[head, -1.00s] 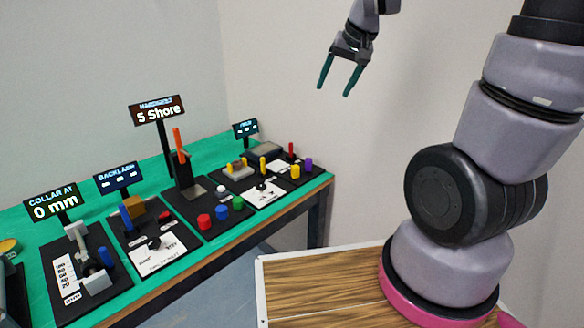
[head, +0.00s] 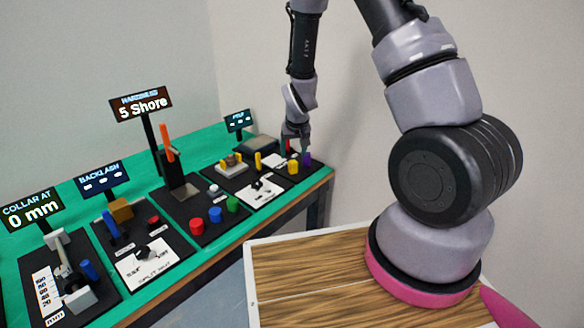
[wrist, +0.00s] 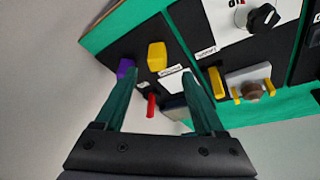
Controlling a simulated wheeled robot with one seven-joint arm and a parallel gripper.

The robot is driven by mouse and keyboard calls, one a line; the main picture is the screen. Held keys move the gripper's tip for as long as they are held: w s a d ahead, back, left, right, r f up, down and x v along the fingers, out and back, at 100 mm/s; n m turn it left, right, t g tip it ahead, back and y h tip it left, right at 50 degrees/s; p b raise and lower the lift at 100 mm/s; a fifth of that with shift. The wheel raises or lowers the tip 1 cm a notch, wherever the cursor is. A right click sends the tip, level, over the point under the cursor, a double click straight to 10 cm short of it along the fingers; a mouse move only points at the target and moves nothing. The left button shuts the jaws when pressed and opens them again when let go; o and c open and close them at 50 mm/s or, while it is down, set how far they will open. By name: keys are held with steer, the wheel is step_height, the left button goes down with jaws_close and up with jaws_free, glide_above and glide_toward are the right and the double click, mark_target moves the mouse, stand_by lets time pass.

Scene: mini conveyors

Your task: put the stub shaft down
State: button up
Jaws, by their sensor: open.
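My gripper (head: 297,142) is low over the far right end of the green bench, among the small coloured pegs there. It is open; the wrist view shows its two teal fingers (wrist: 158,98) spread apart with nothing clamped. A red peg (wrist: 151,106) shows in the gap between the fingers, apart from both. A purple peg (wrist: 126,68) and a yellow peg (wrist: 157,55) stand beyond the left finger. In the head view, the purple peg (head: 307,158) and yellow peg (head: 293,167) are just below the gripper. I cannot tell which piece is the stub shaft.
The green bench (head: 200,140) carries several black stations with display signs. A grey fixture (wrist: 247,78) with a brown knob and yellow blocks lies to the right in the wrist view. Red, blue and green cylinders (head: 215,214) stand mid-bench. A wooden top (head: 300,270) is in front.

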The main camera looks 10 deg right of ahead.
mark_target(293, 162)
steer(key=x, duration=0.7)
steer(key=shift+w+d+f, duration=0.2)
steer(key=shift+w+f, duration=0.05)
steer(key=shift+w, duration=0.15)
steer(key=shift+c, duration=0.3)
jaws_close()
